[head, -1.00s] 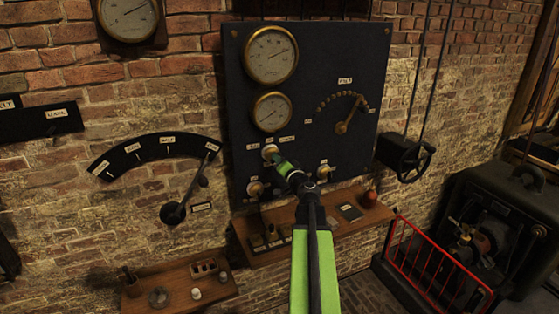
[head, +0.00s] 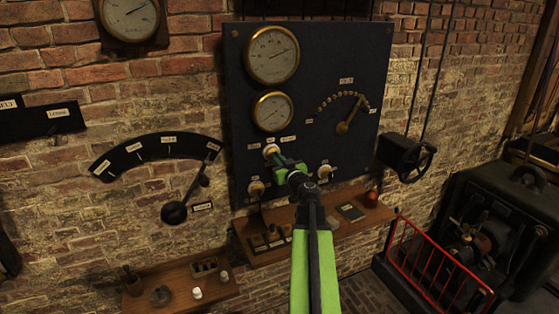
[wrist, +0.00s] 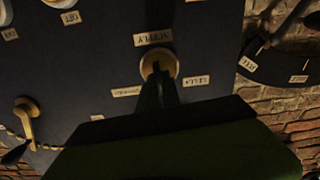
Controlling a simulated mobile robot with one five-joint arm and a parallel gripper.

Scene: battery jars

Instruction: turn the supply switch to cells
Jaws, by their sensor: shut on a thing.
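The supply switch (head: 270,149) is a small round brass knob on the dark panel (head: 343,172), below the lower gauge. It also shows in the wrist view (wrist: 173,62), where its labels appear upside down. There, the SUPPLY label (wrist: 153,38) is beside the knob, the CELLS label (wrist: 196,82) is to the right and another small label (wrist: 126,91) to the left. My gripper (head: 274,155) is at the knob; its dark fingers (wrist: 158,78) are shut on it in the wrist view. The fingers cover the knob's middle, so I cannot tell which way it points.
Two more knobs (head: 256,188) (head: 324,171) sit low on the panel, close to my gripper. A brass lever (head: 343,127) is on its right. A wooden shelf (head: 292,250) lies below, with a red railing (head: 437,267) and machine to the right.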

